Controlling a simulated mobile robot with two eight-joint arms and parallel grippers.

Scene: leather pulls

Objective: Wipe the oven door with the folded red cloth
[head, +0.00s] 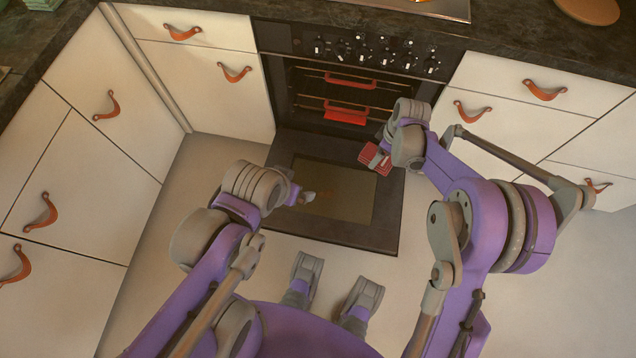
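The oven door (385,215) is folded down and lies open in front of the oven, its dark glass pane facing up. The folded red cloth (372,154) is at my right gripper (382,158), above the far right part of the door. The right gripper appears shut on the cloth; its fingertips are partly hidden by the cloth and wrist. My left gripper (303,195) is over the left part of the door's glass, with no cloth at it. Its finger gap is too small to read. A faint brownish patch (326,204) shows on the glass near it.
The oven cavity (310,88) is open, with racks bearing red pieces (346,113). A row of knobs (362,50) lines the panel above. Cream cabinets with leather pulls (107,106) flank both sides. Pale floor (185,215) is clear left of the door.

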